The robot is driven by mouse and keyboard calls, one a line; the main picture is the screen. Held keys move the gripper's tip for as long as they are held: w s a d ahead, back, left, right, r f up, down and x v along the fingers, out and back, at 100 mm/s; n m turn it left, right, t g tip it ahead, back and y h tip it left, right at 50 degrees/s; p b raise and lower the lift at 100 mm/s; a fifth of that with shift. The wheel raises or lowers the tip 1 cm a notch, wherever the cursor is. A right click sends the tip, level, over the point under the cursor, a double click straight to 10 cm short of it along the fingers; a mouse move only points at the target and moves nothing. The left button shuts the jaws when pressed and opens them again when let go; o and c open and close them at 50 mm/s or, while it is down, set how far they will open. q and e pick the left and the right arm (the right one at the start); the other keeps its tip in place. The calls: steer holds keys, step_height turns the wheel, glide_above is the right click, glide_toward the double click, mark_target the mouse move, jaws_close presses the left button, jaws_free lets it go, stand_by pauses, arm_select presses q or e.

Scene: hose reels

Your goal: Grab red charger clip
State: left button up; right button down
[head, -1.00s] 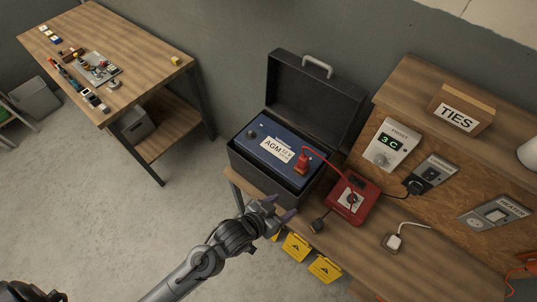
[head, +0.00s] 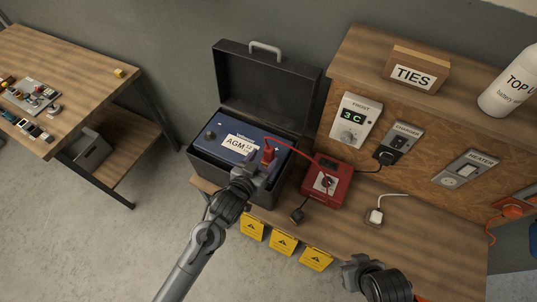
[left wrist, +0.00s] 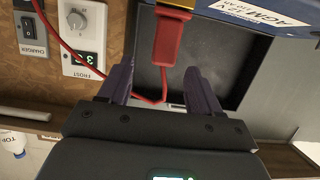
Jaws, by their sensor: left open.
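The red charger clip (head: 268,153) stands upright on the right part of the blue AGM battery (head: 225,135), which sits in an open black case (head: 250,83). A red cable runs from the clip to the red charger box (head: 328,181). My left gripper (head: 259,166) is open, right at the clip's near side. In the left wrist view, the clip (left wrist: 167,42) lies between and just beyond the spread purple fingers (left wrist: 160,78), apart from both. My right gripper (head: 352,272) is at the lower right, in front of the bench; its jaws are unclear.
The raised case lid stands behind the battery. A black plug (head: 298,214) and a white plug (head: 376,214) lie on the bench (head: 430,240). Yellow tags (head: 283,243) hang from its front edge. A wall panel (head: 415,165) with switches rises behind.

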mark_target(267, 153)
arm_select(q)
steer(key=shift+p+x, duration=0.65)
steer(key=shift+x, duration=2.25)
steer(key=shift+a+f, duration=0.1)
steer(key=shift+a, duration=0.1)
steer(key=shift+c, duration=0.5)
steer(key=c, duration=1)
